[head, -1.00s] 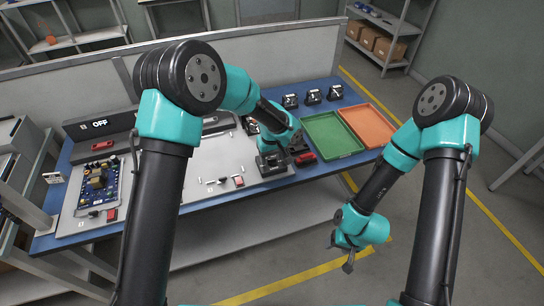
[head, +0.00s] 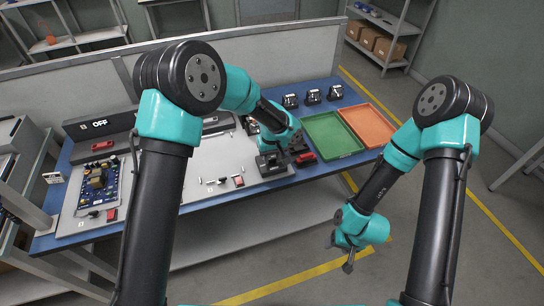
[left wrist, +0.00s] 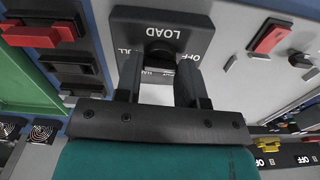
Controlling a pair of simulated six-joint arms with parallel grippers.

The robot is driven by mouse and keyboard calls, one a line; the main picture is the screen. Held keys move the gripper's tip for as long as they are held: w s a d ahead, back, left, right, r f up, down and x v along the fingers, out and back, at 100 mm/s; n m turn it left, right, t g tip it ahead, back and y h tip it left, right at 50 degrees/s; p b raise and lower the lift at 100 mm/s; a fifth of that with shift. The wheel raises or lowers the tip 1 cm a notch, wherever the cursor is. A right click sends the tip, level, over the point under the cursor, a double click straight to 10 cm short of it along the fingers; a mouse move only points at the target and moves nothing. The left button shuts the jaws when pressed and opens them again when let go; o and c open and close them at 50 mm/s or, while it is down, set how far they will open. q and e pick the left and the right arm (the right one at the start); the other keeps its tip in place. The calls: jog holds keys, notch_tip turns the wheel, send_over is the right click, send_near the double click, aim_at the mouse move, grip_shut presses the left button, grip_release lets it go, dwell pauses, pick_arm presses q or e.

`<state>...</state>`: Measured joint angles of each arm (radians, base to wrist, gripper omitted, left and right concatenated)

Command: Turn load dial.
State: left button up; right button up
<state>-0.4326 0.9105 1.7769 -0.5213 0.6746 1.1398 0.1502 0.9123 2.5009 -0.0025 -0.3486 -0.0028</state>
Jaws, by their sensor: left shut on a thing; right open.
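The load dial (left wrist: 160,54) is a dark round knob on a black block marked LOAD (left wrist: 178,27). In the left wrist view, lettering around it reads OFF on one side and partly hidden FULL on the other. My left gripper (left wrist: 159,68) has one finger on each side of the dial and is shut on it. In the head view my left gripper (head: 271,160) is at the right part of the grey panel (head: 212,160), and the dial is hidden behind it. My right gripper (head: 341,255) is open and empty, off the table's front edge.
A green tray (head: 331,152) and an orange tray (head: 391,127) lie right of the panel. A blue circuit board (head: 98,183) is at left, below the OFF display (head: 100,123). Small pins and a red switch (head: 239,181) lie near my left gripper.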

aim_at(272, 159)
pick_arm(q)
jog(key=m, duration=1.1)
dwell(0.5)
jog(key=o, duration=0.9)
jog(key=shift+o, duration=0.2)
notch_tip(272, 159, up, 18)
jog(key=shift+f, duration=0.25)
